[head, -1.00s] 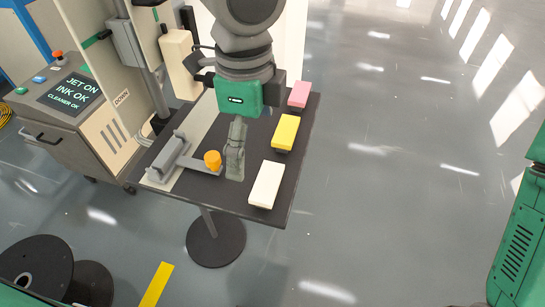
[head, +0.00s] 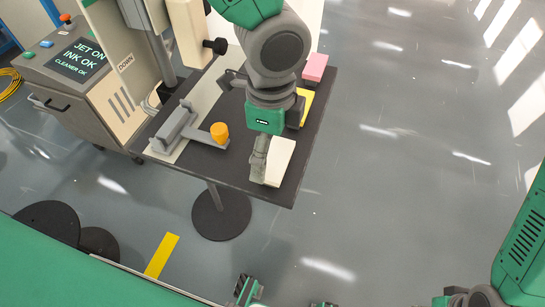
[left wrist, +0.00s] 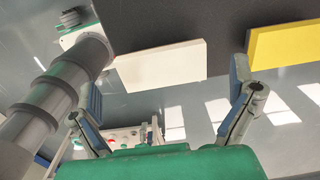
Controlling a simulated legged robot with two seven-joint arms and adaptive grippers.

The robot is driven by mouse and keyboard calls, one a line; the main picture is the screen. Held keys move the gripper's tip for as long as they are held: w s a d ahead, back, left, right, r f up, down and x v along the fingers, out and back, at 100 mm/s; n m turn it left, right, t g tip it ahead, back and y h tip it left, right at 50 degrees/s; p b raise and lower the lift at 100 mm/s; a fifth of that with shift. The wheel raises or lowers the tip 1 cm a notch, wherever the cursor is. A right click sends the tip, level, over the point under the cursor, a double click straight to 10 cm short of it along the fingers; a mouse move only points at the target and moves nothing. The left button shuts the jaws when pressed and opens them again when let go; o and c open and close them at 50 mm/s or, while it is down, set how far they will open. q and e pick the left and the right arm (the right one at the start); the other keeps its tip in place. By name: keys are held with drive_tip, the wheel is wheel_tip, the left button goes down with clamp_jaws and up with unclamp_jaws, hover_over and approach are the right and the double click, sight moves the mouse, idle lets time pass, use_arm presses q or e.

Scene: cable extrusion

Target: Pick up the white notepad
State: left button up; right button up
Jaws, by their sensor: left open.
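The white notepad (head: 283,160) lies flat on the dark tabletop near its front right corner. My left gripper (head: 259,168) points down at the pad's left edge in the head view and covers part of it. In the left wrist view the white notepad (left wrist: 162,64) shows as a pale block between the two spread fingers of the left gripper (left wrist: 168,78). The fingers are open and hold nothing. I cannot tell whether a finger touches the pad.
A yellow notepad (head: 306,104) and a pink notepad (head: 315,67) lie farther back on the dark table (head: 235,170). A grey fixture (head: 175,127) with an orange knob (head: 219,132) stands to the left. A machine with a screen (head: 80,57) stands beyond. Open floor lies right.

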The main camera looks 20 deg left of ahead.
sight(277, 158)
use_arm(q)
drive_tip(key=f, duration=0.1)
drive_tip(key=d+f, duration=0.1)
drive_tip(key=shift+f, duration=0.3)
drive_tip(key=shift+w+d+f, duration=0.1)
drive_tip(key=shift+d+f, duration=0.1)
drive_tip(key=shift+d, duration=0.1)
drive_tip(key=shift+a, duration=0.25)
drive_tip(key=c, duration=1)
drive_tip(key=shift+a+r, duration=0.1)
drive_tip(key=shift+a, duration=0.15)
drive_tip(key=shift+c, duration=0.3)
